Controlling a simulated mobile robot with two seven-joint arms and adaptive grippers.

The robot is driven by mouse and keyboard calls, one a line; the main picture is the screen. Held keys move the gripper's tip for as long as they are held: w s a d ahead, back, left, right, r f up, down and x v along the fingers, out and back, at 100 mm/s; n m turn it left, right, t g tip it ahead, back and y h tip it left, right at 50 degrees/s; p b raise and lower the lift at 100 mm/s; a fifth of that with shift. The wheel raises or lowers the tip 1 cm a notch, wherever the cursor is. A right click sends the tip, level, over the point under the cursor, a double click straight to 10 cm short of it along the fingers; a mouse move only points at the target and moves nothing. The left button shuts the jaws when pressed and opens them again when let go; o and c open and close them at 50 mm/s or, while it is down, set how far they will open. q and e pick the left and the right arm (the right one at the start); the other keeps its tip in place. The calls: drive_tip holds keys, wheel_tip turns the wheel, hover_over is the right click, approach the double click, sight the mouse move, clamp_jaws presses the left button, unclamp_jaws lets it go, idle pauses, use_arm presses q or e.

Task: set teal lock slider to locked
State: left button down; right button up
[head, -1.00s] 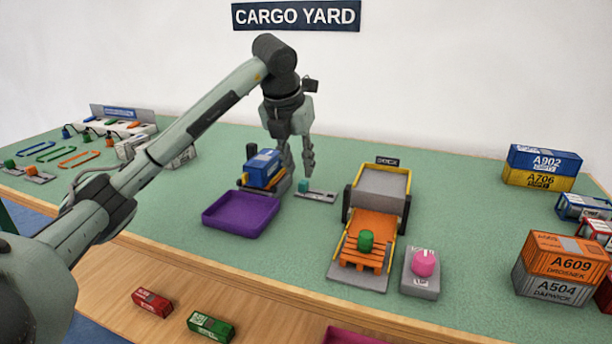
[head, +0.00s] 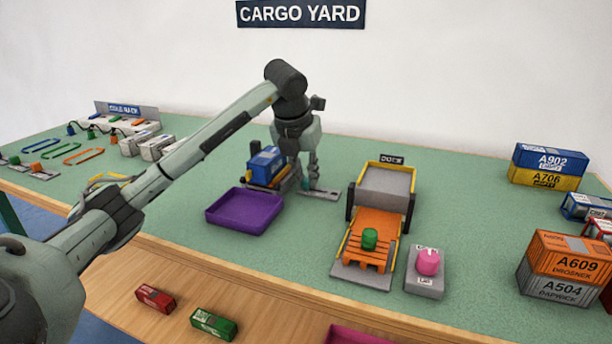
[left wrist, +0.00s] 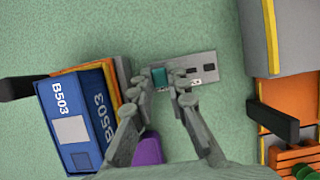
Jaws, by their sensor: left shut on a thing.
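The teal lock slider (left wrist: 159,77) shows in the left wrist view as a small block at the left end of its grey plate (left wrist: 208,64). Dark marks lie on the plate to the right of it; I cannot read them. My left gripper (head: 309,186) points down at the plate. In the left wrist view its fingers (left wrist: 160,81) stand on both sides of the teal block and are shut on it. My right gripper is not in view.
A blue container marked B503 (left wrist: 80,118) on a yellow and orange carrier stands close to the left of the gripper. A purple tray (head: 244,226) lies in front. The dock with its orange ramp (head: 377,250) stands to the right. Green table between plate and dock is clear.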

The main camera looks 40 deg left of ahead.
sight(328, 191)
use_arm(q)
drive_tip(key=shift+d, duration=0.25)
drive_tip(key=d, duration=0.1)
drive_tip(key=w+d+p, duration=0.1)
drive_tip(key=d, duration=0.1)
drive_tip(key=shift+d, duration=0.4)
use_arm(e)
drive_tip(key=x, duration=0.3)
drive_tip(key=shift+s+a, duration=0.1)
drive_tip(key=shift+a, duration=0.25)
use_arm(q)
drive_tip(key=c, duration=1.8)
unclamp_jaws()
drive_tip(key=shift+d, duration=0.1)
drive_tip(key=shift+o, duration=0.2)
